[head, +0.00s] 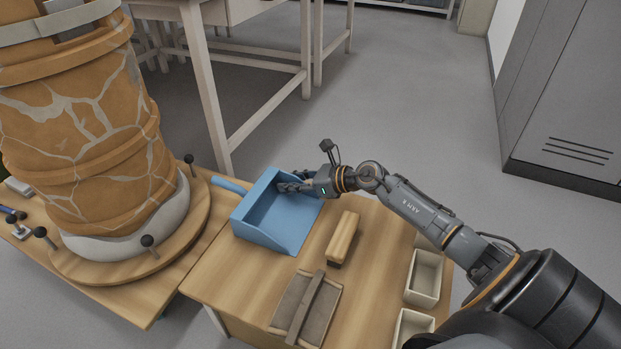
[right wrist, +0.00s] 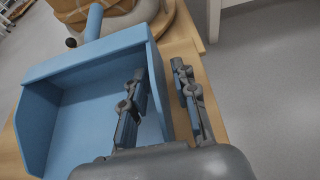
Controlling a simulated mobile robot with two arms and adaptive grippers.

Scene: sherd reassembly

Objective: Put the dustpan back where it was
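The blue dustpan (head: 268,216) sits on the wooden table, its tray open toward the front and its handle (head: 229,185) pointing left toward the big jar. In the right wrist view the dustpan (right wrist: 75,112) fills the left half, with its handle (right wrist: 94,22) at the top. My right gripper (head: 287,186) is at the dustpan's back right side. In the right wrist view its fingers (right wrist: 158,90) stand apart on either side of the side wall, one inside the tray and one outside. Gaps show beside the wall. My left gripper is not in view.
A cracked orange jar (head: 80,120) stands on a round board (head: 190,232) with black-knobbed posts at left. A grey cabinet (head: 565,95) stands right.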

